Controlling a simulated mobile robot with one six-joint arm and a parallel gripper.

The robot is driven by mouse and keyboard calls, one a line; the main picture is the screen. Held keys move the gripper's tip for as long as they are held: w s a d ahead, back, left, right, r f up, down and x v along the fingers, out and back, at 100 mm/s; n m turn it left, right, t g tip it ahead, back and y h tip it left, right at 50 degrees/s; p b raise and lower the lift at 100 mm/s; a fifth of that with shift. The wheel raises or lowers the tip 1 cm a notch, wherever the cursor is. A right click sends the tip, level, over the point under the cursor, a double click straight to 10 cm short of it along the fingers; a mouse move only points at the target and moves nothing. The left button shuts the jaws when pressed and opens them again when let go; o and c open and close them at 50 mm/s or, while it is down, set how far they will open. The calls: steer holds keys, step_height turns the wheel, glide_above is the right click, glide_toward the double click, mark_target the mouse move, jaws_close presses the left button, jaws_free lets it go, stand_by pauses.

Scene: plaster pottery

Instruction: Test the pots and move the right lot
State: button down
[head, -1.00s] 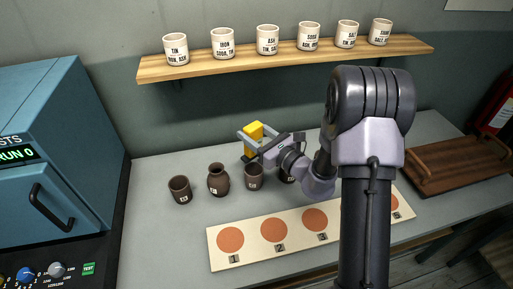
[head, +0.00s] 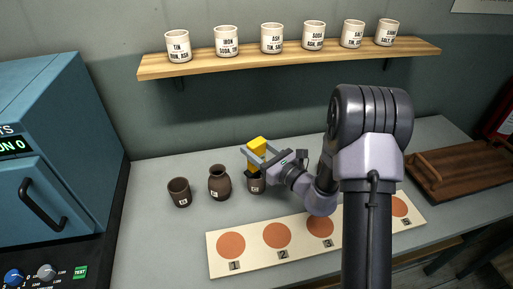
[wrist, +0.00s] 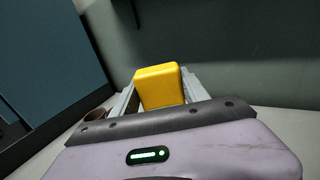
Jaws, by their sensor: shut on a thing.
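My gripper (head: 254,157) is shut on a yellow block (head: 257,146) and holds it over the back of the table, just above and behind a dark brown cup (head: 255,185). The yellow block (wrist: 160,86) also shows between the fingers in the wrist view. To the left stand a dark rounded pot (head: 219,183) and another dark brown cup (head: 179,192), each with a small white label. A long pale board (head: 255,244) with numbered terracotta discs lies in front. My arm hides part of the board and the table to the right of the pots.
A blue kiln-like cabinet (head: 50,145) with a handle, knobs and a green button (head: 80,272) stands at left. A wall shelf (head: 290,58) bears several labelled white cups. A brown wooden tray (head: 460,166) lies at right. The back left table is clear.

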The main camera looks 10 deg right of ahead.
steer(key=shift+f+b, duration=0.5)
steer(key=shift+f, duration=0.1)
stand_by(1.3)
step_height(320, 180, up, 7)
steer(key=p, duration=0.5)
steer(key=shift+r+p, duration=0.15)
steer(key=shift+p, duration=0.2)
